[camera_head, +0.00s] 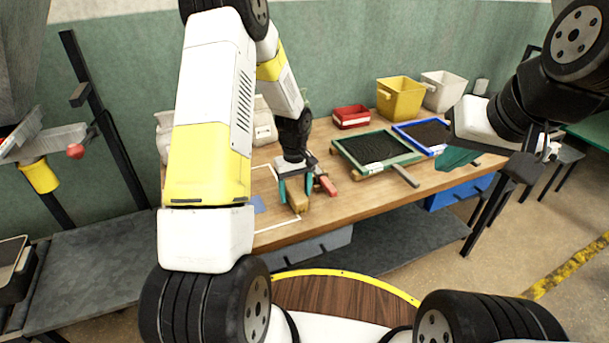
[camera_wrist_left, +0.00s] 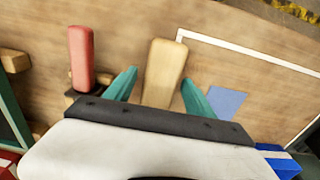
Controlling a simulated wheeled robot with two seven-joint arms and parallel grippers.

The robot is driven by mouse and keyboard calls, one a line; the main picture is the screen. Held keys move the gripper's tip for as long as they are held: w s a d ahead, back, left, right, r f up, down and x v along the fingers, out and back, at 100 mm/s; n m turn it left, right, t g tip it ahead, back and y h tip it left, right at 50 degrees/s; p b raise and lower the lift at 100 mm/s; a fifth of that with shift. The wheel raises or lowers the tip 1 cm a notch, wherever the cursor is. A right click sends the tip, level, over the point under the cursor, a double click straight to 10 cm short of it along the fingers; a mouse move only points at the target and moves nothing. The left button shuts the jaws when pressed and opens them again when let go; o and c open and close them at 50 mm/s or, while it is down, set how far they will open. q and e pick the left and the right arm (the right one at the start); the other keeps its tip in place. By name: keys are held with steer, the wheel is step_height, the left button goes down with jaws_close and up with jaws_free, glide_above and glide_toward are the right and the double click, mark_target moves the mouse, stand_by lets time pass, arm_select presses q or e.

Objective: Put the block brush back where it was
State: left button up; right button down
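A tan wooden block, which I take to be the block brush (camera_head: 298,201), lies on the wooden table near its front edge, by a white outlined area. Any bristles are hidden. My left gripper (camera_head: 295,192) points down over it with its teal fingers apart. In the left wrist view the block (camera_wrist_left: 165,70) lies between the open fingertips (camera_wrist_left: 160,88), with a clear gap at the left finger and a smaller one at the right. My right gripper (camera_head: 457,158) hangs at the table's right end; its finger opening is unclear.
A red-handled tool (camera_head: 327,186) lies close beside the left gripper. A green-framed screen (camera_head: 346,152), a blue-framed screen (camera_head: 402,131), a red bin (camera_head: 351,123) and a yellow bin (camera_head: 400,98) stand farther right and back. A blue square (camera_head: 257,205) lies left of the block.

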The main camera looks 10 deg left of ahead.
mark_target(295, 190)
arm_select(q)
steer(key=s+r+m+t, duration=0.15)
steer(key=s+r, duration=0.35)
steer(key=r, duration=0.8)
steer(key=s+r+m+t, duration=0.15)
steer(key=s+r, duration=0.25)
steer(key=r, duration=0.9)
steer(key=s+d+r+m+t+h, duration=0.1)
steer(key=s+r+m, duration=0.1)
steer(key=s, duration=0.5)
steer(key=s+d+r+m+t+h, duration=0.1)
steer(key=s+r, duration=0.3)
steer(key=s, duration=0.4)
steer(key=shift+r+m+t, duration=0.2)
steer(key=shift+m+t, duration=0.4)
steer(key=shift+m, duration=0.1)
